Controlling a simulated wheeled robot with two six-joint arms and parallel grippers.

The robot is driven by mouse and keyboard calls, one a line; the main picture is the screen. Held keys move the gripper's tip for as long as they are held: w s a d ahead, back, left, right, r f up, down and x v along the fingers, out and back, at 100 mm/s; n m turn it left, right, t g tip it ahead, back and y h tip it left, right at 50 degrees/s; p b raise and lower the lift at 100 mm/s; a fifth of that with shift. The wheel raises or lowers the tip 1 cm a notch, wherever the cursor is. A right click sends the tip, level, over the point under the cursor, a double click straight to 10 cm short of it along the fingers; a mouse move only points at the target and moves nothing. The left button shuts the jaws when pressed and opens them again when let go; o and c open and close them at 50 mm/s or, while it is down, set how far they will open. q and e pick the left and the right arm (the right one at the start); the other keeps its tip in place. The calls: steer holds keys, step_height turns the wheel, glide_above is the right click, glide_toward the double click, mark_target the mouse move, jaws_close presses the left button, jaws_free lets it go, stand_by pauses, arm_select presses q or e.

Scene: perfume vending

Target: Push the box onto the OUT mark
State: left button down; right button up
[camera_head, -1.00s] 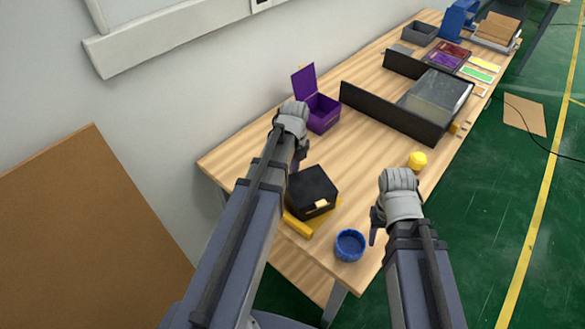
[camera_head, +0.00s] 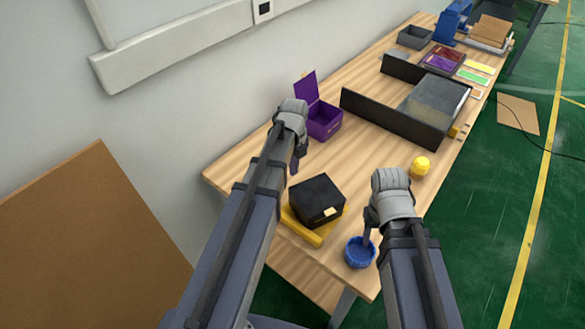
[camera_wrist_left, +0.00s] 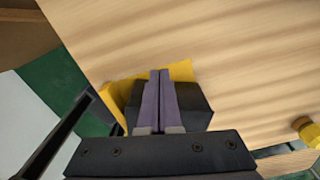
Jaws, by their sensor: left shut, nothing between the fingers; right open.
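A black box (camera_head: 316,201) with a small cream label sits on a yellow mark or plate (camera_head: 300,229) near the table's near end. The yellow shows along its near side; I cannot read any OUT lettering. My left gripper (camera_head: 294,166) is shut and empty, pointing down beside the box's far left side. In the left wrist view, its shut fingers (camera_wrist_left: 160,75) hide the middle of the black box (camera_wrist_left: 194,102), with yellow (camera_wrist_left: 180,72) behind; contact cannot be told. My right gripper (camera_head: 368,238) is open and empty at the blue cup's rim, right of the box.
A blue round cup (camera_head: 359,256) stands near the table's front corner. A yellow knobbed object (camera_head: 420,166) lies right of the box. An open purple box (camera_head: 323,122) and a dark partition (camera_head: 392,118) stand farther back. Bare wood (camera_head: 250,170) lies left of the black box.

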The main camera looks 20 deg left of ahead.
arm_select(q)
step_height(320, 180, up, 8)
steer(key=p, duration=0.7)
steer(key=shift+a+p, duration=0.15)
steer(key=shift+p, duration=0.2)
steer(key=shift+r, duration=0.1)
steer(key=s+d+n, duration=0.2)
steer(key=d, duration=0.1)
steer(key=s+d+n, duration=0.2)
steer(key=n, duration=0.1)
steer(key=s+d+n, duration=0.2)
steer(key=d+n, duration=0.1)
steer(key=shift+s+d+y, duration=0.2)
steer(key=shift+d+y, duration=0.1)
steer(key=s+d+n, duration=0.7)
steer(key=s+n, duration=0.2)
steer(key=n, duration=0.3)
steer(key=shift+s+d+n+y, duration=0.15)
steer(key=shift+d+n+y, duration=0.15)
steer(key=shift+d+n, duration=0.1)
